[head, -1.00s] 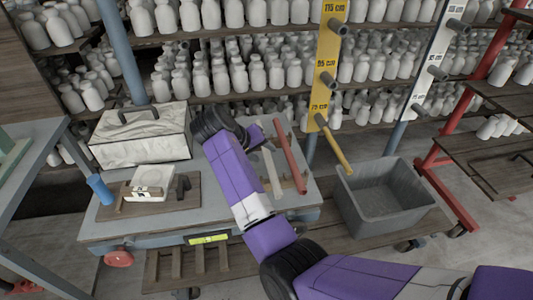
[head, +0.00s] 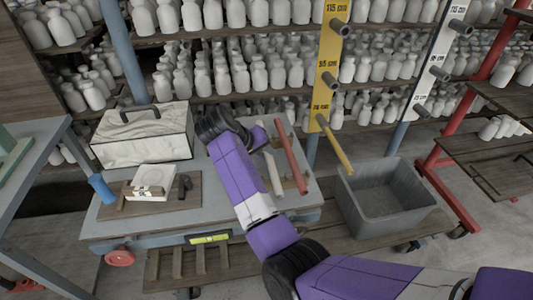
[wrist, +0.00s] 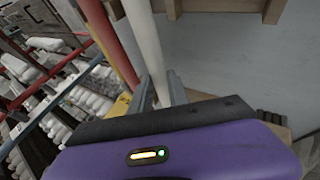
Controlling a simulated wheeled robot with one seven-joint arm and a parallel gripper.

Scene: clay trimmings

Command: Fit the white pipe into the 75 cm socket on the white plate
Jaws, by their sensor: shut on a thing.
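The white pipe (head: 274,172) is at the right of the grey cart top, beside a red pipe. My gripper (wrist: 160,92) is shut on it; the pipe (wrist: 143,38) runs up between the two grey fingers in the wrist view. The white plate (head: 441,58) stands upright at the upper right with three grey sockets. Its lowest, the 75 cm socket (head: 422,111), looks empty.
The red pipe (head: 290,158) lies close right of the white pipe. A yellow plate (head: 326,70) holds a yellow pipe (head: 337,147) in its lowest socket. A grey bin (head: 385,205) stands below the plates.

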